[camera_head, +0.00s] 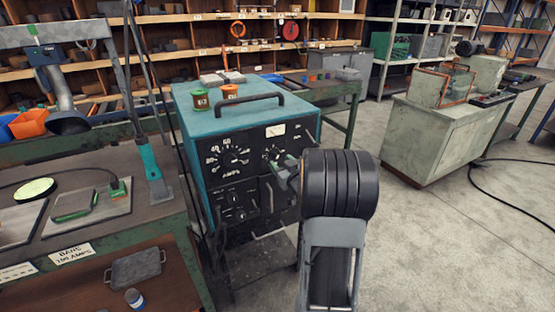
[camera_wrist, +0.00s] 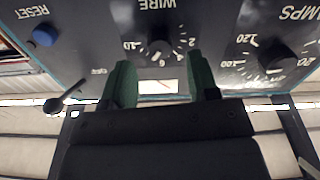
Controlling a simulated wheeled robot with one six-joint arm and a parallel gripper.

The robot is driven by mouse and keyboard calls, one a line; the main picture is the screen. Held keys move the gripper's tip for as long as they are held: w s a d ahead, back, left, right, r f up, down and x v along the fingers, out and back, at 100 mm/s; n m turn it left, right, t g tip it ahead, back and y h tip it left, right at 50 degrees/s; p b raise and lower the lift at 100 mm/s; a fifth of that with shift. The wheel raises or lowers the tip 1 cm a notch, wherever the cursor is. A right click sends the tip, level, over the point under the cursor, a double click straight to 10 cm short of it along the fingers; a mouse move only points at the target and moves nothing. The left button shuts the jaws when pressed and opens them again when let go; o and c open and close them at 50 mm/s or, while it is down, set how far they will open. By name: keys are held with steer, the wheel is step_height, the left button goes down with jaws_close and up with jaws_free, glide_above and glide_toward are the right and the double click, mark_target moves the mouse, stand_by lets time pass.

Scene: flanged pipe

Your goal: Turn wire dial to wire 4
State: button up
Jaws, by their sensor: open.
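The wire dial (camera_wrist: 160,50) is a small black knob on the dark front panel, under the word WIRE, with white numbers around it. The wrist view shows the panel upside down. Where the knob's pointer sits is too small to tell. My gripper (camera_wrist: 163,80) is open, with its two green fingers apart and the dial between and just beyond their tips. Nothing is held, and I cannot tell whether a finger touches the panel. In the head view my gripper (camera_head: 286,168) is in front of the panel of the teal welding machine (camera_head: 190,110), partly hiding the dial area.
The amps dial (camera_wrist: 276,60), a blue reset button (camera_wrist: 45,36) and an on-off lever (camera_wrist: 66,99) are close by on the panel. Red and green spools (camera_head: 229,92) stand on the machine beside its handle. A workbench (camera_head: 110,160) is at left; open floor (camera_head: 430,240) is at right.

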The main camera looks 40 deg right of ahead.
mark_target(276, 158)
steer(key=shift+w+d, duration=0.2)
steer(key=shift+w, duration=1.5)
steer(key=c, duration=0.9)
